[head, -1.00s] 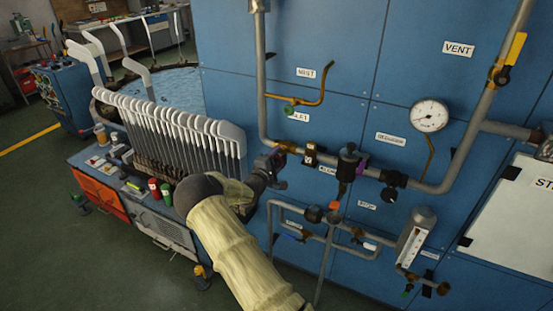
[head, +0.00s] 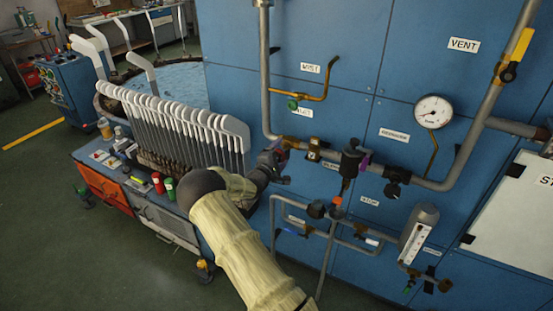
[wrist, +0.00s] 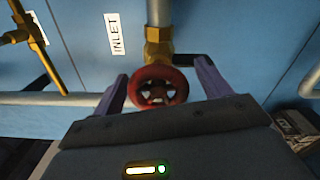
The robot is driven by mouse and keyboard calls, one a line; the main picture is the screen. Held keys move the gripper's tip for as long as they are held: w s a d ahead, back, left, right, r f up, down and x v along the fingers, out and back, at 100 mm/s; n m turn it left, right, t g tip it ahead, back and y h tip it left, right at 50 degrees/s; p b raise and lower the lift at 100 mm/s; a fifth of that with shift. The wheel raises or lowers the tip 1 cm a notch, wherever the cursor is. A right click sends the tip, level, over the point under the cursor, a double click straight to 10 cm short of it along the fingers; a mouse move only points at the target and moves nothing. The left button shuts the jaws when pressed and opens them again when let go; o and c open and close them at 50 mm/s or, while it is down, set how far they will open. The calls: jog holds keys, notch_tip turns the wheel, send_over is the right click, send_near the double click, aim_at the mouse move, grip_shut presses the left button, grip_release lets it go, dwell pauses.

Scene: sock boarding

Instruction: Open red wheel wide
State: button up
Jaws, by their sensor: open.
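My gripper (wrist: 158,82) is open, with one dark purple finger on each side of the wheel. Whether either finger touches the rim is unclear. In the head view my gripper (head: 281,163) is at the panel, beside the pipe below the INLET label.
A grey pipe (head: 265,75) runs down the blue panel (head: 230,80) to the valve. A gauge (head: 434,111) is to the right. A rack of white sock boards (head: 190,125) stands close on the left.

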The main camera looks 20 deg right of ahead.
jog(key=b+v, duration=0.2)
jog(key=v, duration=1.5)
jog(key=shift+a, duration=0.2)
jog(key=shift+s, duration=0.15)
jog(key=s+a+r+m+g+y+p, duration=0.1)
jog(key=s+a+r+m+g+y, duration=0.1)
jog(key=s, duration=0.7)
jog(key=s+a+r+m+g+y+p, duration=0.1)
jog(key=s+a+r+m+g+y, duration=0.2)
jog(key=s+m+y, duration=0.2)
jog(key=s+a+r+m+g+y+p, duration=0.1)
jog(key=s+a+r+m+g+y, duration=0.1)
jog(key=s+y, duration=0.5)
jog(key=s+r+m+g, duration=0.1)
jog(key=s, duration=0.5)
jog(key=shift+s+a+p, duration=0.3)
jog(key=shift+p, duration=0.1)
